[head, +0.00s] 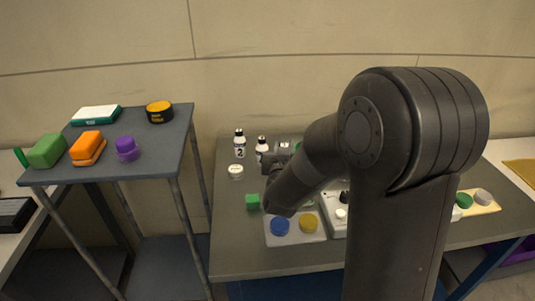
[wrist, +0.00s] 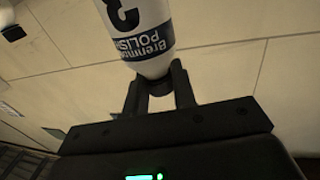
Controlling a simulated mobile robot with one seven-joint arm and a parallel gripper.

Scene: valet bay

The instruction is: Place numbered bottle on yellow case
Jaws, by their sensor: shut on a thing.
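My gripper (wrist: 160,88) is shut on the neck end of a white numbered bottle (wrist: 142,32). Its label reads POLISH upside down in the wrist view, and the large numeral is cut off at the top edge. In the head view, a white bottle with a black cap (head: 262,148) shows beside my gripper, partly hidden. Another bottle, marked 2 (head: 239,145), stands left of it on the grey table. A flat yellow thing (head: 520,171) lies at the far right edge, cut off; I cannot tell whether it is the yellow case.
My arm hides much of the grey table (head: 232,262). On it are a white jar (head: 236,171), a green block (head: 252,202) and a tray with blue and yellow discs (head: 296,238). A higher dark shelf (head: 160,150) at left holds an orange case (head: 87,148) and a yellow-black tin (head: 159,111).

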